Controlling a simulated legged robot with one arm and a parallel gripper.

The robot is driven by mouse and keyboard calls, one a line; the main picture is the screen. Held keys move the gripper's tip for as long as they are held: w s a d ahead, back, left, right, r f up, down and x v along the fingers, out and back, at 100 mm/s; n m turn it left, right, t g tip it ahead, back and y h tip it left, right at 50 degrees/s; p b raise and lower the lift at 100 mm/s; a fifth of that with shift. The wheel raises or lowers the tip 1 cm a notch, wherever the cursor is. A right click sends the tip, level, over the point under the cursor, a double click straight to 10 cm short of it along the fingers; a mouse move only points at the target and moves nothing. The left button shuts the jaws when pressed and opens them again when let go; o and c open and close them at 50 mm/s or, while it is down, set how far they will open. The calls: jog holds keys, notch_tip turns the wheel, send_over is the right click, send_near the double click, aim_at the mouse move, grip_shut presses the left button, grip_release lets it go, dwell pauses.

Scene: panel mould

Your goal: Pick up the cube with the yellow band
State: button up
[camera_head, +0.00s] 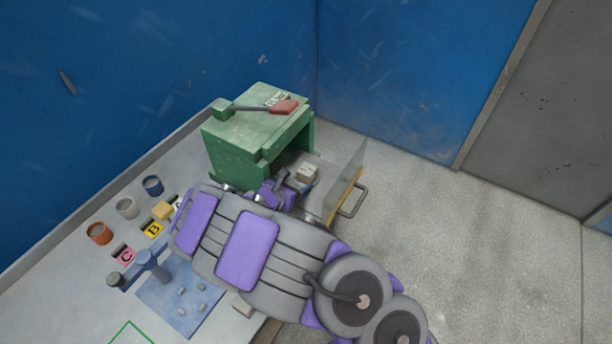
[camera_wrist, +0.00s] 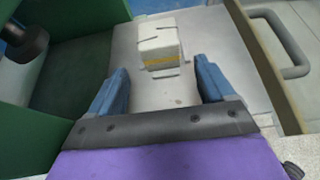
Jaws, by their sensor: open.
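The cube with the yellow band (camera_wrist: 160,44) is off-white, with the band around its lower part. It stands in a pale open drawer or tray (camera_wrist: 207,35) in front of the green box. Nothing is held. My arm hides part of the tray in the head view.
The green box (camera_head: 240,145) with a red-handled lever (camera_head: 284,107) rises close to my gripper's left. Orange (camera_head: 98,234), white and blue cups stand on the grey table at left. Open floor lies right.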

aim_at(303, 175)
jog(key=w+d, duration=0.2)
jog(key=w, duration=0.1)
jog(key=shift+w+d, duration=0.25)
jog(key=shift+d, duration=0.05)
jog(key=shift+b+x, duration=0.75)
jog(key=shift+x, duration=1.8)
jog(key=shift+c, duration=0.3)
jog(key=shift+a, duration=0.1)
jog(key=c, duration=1.1)
